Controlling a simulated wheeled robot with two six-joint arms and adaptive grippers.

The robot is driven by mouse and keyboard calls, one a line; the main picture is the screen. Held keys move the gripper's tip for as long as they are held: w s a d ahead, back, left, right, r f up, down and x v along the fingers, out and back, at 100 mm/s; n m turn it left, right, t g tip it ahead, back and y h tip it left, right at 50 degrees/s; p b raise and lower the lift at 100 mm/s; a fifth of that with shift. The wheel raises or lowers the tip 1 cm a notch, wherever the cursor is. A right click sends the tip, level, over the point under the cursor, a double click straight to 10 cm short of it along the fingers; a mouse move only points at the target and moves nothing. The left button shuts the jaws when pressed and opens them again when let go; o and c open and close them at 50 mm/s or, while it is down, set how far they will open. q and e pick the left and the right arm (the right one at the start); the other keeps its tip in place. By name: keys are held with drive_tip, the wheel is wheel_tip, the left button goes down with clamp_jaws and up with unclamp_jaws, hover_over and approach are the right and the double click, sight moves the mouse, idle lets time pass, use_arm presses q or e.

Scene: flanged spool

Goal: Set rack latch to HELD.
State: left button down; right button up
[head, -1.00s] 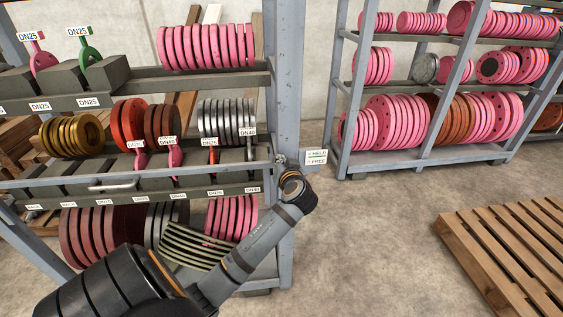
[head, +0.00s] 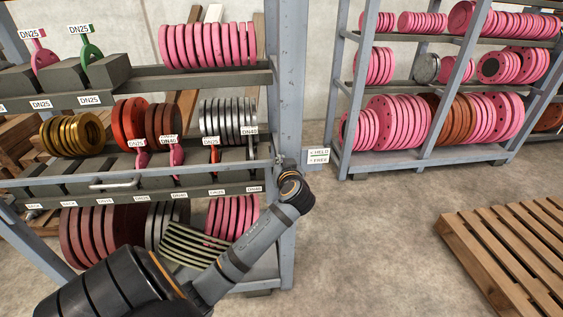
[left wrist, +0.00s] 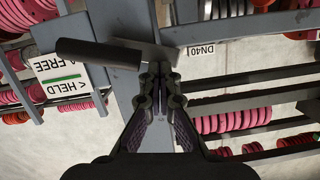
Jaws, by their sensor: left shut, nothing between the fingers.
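The rack latch shows in the left wrist view as a dark cylindrical handle (left wrist: 98,53) on a flat grey metal arm. The handle points left in that view, closer to the FREE line of the label than to the HELD line. The white label (left wrist: 66,83) reads HELD and FREE, upside down there; it also shows in the head view (head: 318,156) beside the rack post. My left gripper (left wrist: 160,78) is shut and empty, its fingertips close to the latch's metal arm; contact cannot be told. In the head view my left wrist largely hides the gripper. My right gripper is not in view.
The blue-grey rack post (head: 289,90) stands by the latch, with a rail (head: 215,171) along the shelf front. The shelves hold flanges and tagged parts. A second rack (head: 375,158) stands behind right. A wooden pallet (head: 510,240) lies right; floor between is clear.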

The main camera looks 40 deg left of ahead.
use_arm(q)
drive_tip(key=shift+a+f+n, duration=0.1)
drive_tip(key=shift+f+n, duration=0.05)
drive_tip(key=shift+n, duration=0.15)
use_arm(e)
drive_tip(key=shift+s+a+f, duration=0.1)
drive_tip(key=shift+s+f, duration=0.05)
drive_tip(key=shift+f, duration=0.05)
use_arm(q)
drive_tip(key=shift+s+a+f+b, duration=0.15)
drive_tip(key=shift+s+f+b, duration=0.1)
drive_tip(key=shift+b, duration=0.25)
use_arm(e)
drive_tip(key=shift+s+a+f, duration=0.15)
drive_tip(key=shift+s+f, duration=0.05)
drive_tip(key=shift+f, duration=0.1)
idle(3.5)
